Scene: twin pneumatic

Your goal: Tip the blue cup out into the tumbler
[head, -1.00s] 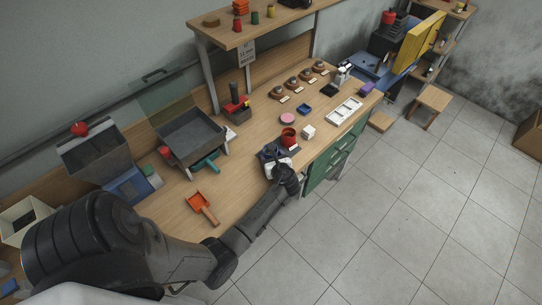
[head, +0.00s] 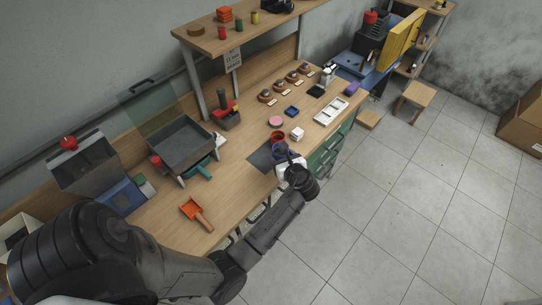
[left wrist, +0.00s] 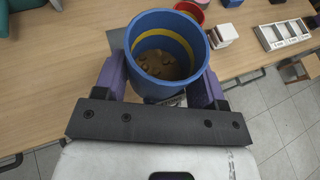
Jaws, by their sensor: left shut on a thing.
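The blue cup (left wrist: 166,50) is between the purple fingers of my left gripper (left wrist: 164,82) in the left wrist view. It has a yellow band inside and several small brown pieces at its bottom. In the head view the cup (head: 282,152) shows small at my left gripper (head: 285,158), by the bench's front edge. A red cup (head: 278,137) stands just behind it on the bench; it also shows in the left wrist view (left wrist: 190,9). My right gripper is not in view.
A dark mat (head: 260,160) lies left of the cup. A white block (head: 297,133), pink disc (head: 276,121) and white sectioned tray (head: 331,111) are behind and to the right. An orange scoop (head: 196,213) and grey tray on legs (head: 181,144) are left.

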